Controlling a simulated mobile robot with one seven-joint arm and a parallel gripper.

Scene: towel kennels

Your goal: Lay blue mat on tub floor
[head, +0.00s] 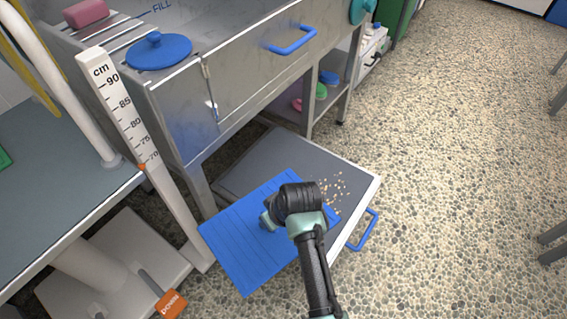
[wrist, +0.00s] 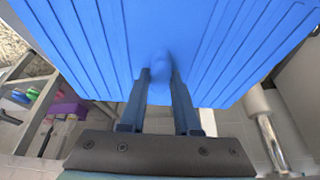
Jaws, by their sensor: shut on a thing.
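The blue mat (head: 240,245) is a ribbed flat sheet, held out below the front of the metal tub (head: 175,120). My gripper (head: 267,220) is shut on the mat's raised knob; my wrist partly hides this in the head view. In the wrist view, the two fingers (wrist: 160,78) stand on either side of the knob, and the mat (wrist: 100,45) fills the upper part. The tub has a closed-looking front door (head: 245,75) with a blue handle (head: 291,40). Part of the tub's inside shows at the top; its floor is largely out of view.
A grey pull-out step (head: 335,165) with crumbs and a blue handle (head: 363,230) juts out beneath the tub. A height post (head: 125,110) and table (head: 50,190) stand at left.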

